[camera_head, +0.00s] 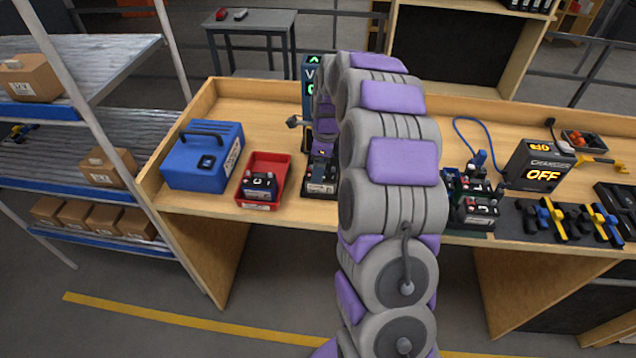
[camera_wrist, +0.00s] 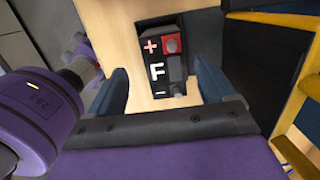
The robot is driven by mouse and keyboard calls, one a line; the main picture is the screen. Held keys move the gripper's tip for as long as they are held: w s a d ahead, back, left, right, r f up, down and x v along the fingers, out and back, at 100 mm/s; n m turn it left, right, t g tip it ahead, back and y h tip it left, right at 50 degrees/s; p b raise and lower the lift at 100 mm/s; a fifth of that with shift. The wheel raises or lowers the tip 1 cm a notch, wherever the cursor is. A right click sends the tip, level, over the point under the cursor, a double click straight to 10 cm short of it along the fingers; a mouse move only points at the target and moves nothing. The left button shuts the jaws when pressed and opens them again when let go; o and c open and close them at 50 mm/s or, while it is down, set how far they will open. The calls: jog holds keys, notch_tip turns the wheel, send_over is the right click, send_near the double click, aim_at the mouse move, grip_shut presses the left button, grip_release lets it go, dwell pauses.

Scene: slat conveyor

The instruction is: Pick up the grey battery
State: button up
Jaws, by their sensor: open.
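In the wrist view a dark grey battery (camera_wrist: 165,62) lies on a pale wooden surface, with a plus sign, a white F, a minus sign and a red terminal block on its top. My gripper (camera_wrist: 160,68) is open, with one finger on each side of the battery's lower part and nothing held. In the head view a dark battery (camera_head: 320,187) with a pale label sits near the bench's front edge, just left of my arm. My gripper there is mostly hidden behind my arm links.
A red bin (camera_head: 281,168) holding another battery (camera_head: 259,188) and a blue case (camera_head: 201,170) are at left on the bench (camera_head: 290,97). More batteries (camera_head: 476,212), a charger reading OFF (camera_head: 537,168) and yellow and blue clamps (camera_head: 557,219) are at right. Shelving (camera_head: 100,128) stands far left.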

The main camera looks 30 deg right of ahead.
aim_at(325, 173)
jog(key=f, duration=0.1)
jog(key=d+f, duration=0.1)
jog(key=f, duration=0.1)
jog(key=d+f+b, duration=0.1)
jog(key=shift+w+f, duration=0.1)
jog(key=shift+f, duration=0.3)
jog(key=shift+a+f, duration=0.15)
jog(key=shift+a, duration=0.8)
jog(key=shift+c, duration=1.3)
jog(key=shift+d, duration=0.55)
jog(key=c, duration=0.6)
jog(key=shift+a, duration=0.2)
jog(key=c, duration=0.5)
